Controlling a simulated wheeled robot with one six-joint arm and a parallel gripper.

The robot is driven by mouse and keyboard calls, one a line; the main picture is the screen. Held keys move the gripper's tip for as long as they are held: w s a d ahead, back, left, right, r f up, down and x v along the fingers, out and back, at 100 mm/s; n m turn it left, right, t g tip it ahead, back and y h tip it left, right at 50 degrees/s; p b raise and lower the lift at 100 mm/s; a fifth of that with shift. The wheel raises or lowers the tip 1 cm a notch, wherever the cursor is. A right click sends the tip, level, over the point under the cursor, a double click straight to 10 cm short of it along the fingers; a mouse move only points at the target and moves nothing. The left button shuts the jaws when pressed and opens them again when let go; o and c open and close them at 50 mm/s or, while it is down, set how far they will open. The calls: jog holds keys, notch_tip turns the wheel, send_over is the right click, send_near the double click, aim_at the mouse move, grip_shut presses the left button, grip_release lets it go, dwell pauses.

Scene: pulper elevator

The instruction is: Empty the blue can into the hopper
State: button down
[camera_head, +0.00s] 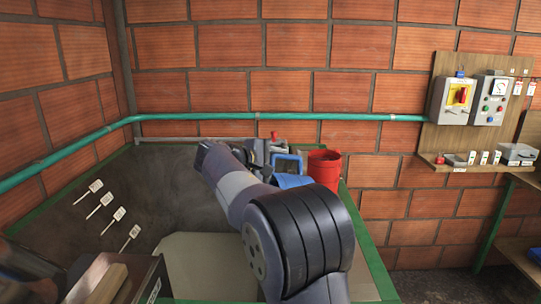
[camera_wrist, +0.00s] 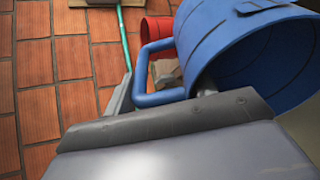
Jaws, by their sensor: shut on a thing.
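The blue can (camera_wrist: 215,28) is close up in the wrist view, tilted, with its handle (camera_wrist: 143,70) at its left. Its round opening faces the lower right, and no contents can be made out. In the head view, a blue part of the can (camera_head: 288,181) shows just beyond my arm. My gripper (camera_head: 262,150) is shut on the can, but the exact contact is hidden. A large grey basin with a green rim (camera_head: 372,228) lies below and around my arm. I cannot tell if this is the hopper.
A red bucket (camera_head: 325,168) stands right of the can and also shows in the wrist view (camera_wrist: 155,31). A teal pipe (camera_head: 225,116) runs along the brick wall. A control board (camera_head: 470,105) hangs at right. A metal box (camera_head: 120,278) stands at lower left.

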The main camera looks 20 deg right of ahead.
aim_at(290, 157)
jog(key=d+y+p, duration=0.1)
jog(key=p, duration=0.1)
jog(key=d+r+y+p, duration=0.1)
jog(key=p, duration=0.1)
jog(key=d+g+y+p, duration=0.1)
jog(key=p, duration=0.2)
jog(key=shift+w+d+r+y, duration=0.2)
jog(key=shift+w+r+y, duration=0.1)
jog(key=shift+r+y, duration=0.1)
jog(key=shift+d+f+m+y+p, duration=0.3)
jog(key=shift+y+p, duration=0.2)
jog(key=shift+p, duration=0.6)
jog(key=shift+w+d+f+g+y, duration=0.15)
jog(key=shift+d+f+g+y, duration=0.3)
jog(key=shift+f+y, duration=0.55)
jog(key=shift+w+d+f+y, duration=0.15)
jog(key=shift+d+y, duration=0.3)
jog(key=shift+y, duration=0.45)
notch_tip(290, 157, down, 4)
jog(key=g+y, duration=0.1)
jog(key=y, duration=0.2)
jog(key=shift+r+m, duration=0.2)
jog(key=shift+m, duration=0.1)
jog(key=shift+a+f+y, duration=0.1)
jog(key=shift+f+y, duration=0.85)
jog(key=shift+y, duration=0.15)
